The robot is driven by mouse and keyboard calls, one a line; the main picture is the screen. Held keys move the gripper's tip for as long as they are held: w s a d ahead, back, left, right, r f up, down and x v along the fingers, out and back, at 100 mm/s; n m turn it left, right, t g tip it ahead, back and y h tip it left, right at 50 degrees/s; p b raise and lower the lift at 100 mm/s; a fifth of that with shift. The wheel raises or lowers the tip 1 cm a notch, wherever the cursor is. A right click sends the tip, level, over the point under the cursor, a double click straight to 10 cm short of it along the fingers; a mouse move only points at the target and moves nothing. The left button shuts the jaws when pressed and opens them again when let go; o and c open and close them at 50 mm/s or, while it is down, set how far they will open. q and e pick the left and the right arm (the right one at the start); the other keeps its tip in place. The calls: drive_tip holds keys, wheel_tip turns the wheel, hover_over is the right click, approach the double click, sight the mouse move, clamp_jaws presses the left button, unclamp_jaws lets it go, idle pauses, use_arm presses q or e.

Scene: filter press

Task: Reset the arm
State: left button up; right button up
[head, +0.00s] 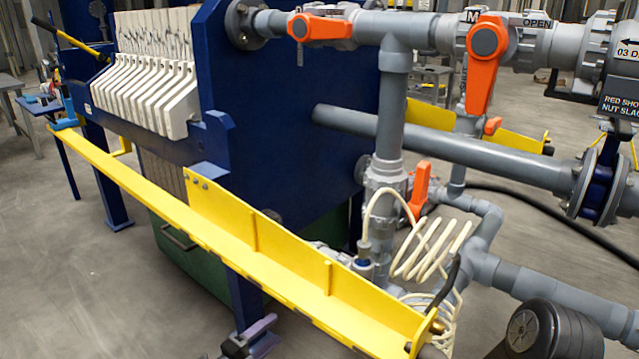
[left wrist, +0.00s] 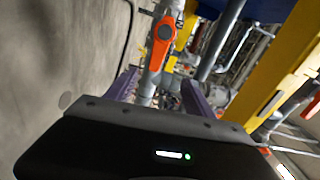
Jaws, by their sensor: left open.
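My left gripper (head: 250,338) shows at the bottom edge of the head view, below the yellow rail. Only its purple and black end is in the picture. In the left wrist view the two purple fingers (left wrist: 160,93) stand wide apart with nothing between them. An orange valve handle (left wrist: 163,38) on a grey pipe shows beyond the fingers, apart from them. My right gripper is not in view; a dark rounded arm part of mine shows at the lower right of the head view.
A yellow rail (head: 255,240) runs along the blue filter press (head: 285,110) close to my left gripper. White filter plates (head: 150,95) hang at the left. Grey pipes (head: 393,110) with orange valve handles (head: 487,70) and a coiled cream hose (head: 432,250) crowd the right. Floor (head: 110,290) at lower left is clear.

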use_arm(q)
drive_tip(key=s+d+f+m+g, duration=0.65)
drive_tip(key=s+f+m, duration=0.3)
drive_tip(key=m, duration=0.25)
drive_tip(key=s+f+m+g+y+p, duration=0.35)
drive_tip(key=s+m+g, duration=0.25)
drive_tip(key=s+m, duration=0.95)
drive_tip(key=s+a+r+m+y+p, duration=0.1)
drive_tip(key=s+r+m+y+p, duration=0.3)
drive_tip(key=s+r+m+p, duration=0.7)
drive_tip(key=s+r+m, duration=0.1)
drive_tip(key=m, duration=0.5)
drive_tip(key=shift+s+r+m, duration=0.15)
drive_tip(key=shift+s+m, duration=0.2)
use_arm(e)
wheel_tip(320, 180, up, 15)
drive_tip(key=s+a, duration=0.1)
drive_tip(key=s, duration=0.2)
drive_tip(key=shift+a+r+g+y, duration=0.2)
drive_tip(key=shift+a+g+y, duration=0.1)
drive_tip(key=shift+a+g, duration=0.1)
use_arm(q)
drive_tip(key=shift+a+g, duration=0.1)
drive_tip(key=shift+g, duration=0.15)
